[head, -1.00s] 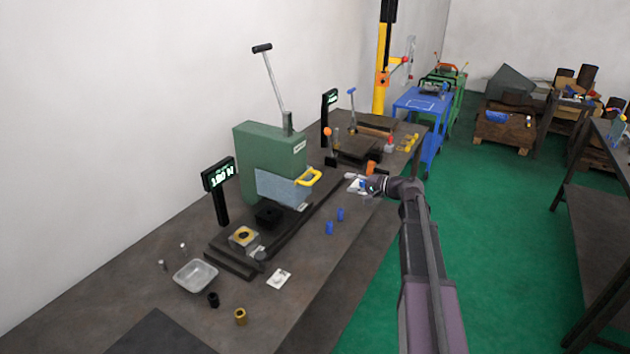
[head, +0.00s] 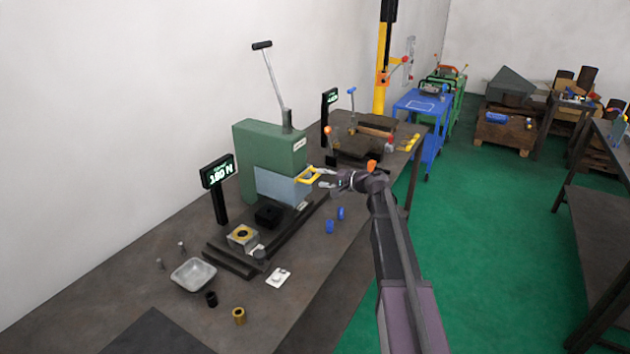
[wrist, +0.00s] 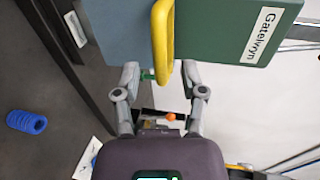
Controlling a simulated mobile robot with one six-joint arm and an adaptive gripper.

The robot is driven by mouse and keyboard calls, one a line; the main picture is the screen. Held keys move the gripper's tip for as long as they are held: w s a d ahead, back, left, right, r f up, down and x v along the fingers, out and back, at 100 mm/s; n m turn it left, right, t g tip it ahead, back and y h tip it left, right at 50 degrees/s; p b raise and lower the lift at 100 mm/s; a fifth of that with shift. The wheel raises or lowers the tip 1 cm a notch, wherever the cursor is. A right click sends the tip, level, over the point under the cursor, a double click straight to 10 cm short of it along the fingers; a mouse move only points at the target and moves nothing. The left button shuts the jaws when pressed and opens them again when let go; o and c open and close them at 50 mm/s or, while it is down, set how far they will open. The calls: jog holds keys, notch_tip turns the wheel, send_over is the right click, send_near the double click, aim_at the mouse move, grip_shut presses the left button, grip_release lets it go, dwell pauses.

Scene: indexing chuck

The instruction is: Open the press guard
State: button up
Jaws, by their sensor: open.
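The green press (head: 265,145) stands on the bench, with its lever tilted up. The guard (head: 275,187), a blue-grey panel, hangs down on the press below the green body. Its yellow handle (head: 309,175) sticks out toward my gripper (head: 323,178). In the wrist view the handle (wrist: 162,40) runs down from the top edge, beside the guard panel (wrist: 115,30). My gripper (wrist: 160,76) is open, with one finger on each side of the handle's lower end. Both fingers look apart from the handle.
A lit force display (head: 218,170) stands left of the press. Blue ribbed parts (head: 335,220) lie on the bench near my arm. A metal tray (head: 194,274) and a brass bushing (head: 239,315) are at the front. A second fixture (head: 360,140) stands behind.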

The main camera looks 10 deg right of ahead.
aim_at(317, 177)
jog(key=shift+x, duration=1.65)
grip_shut()
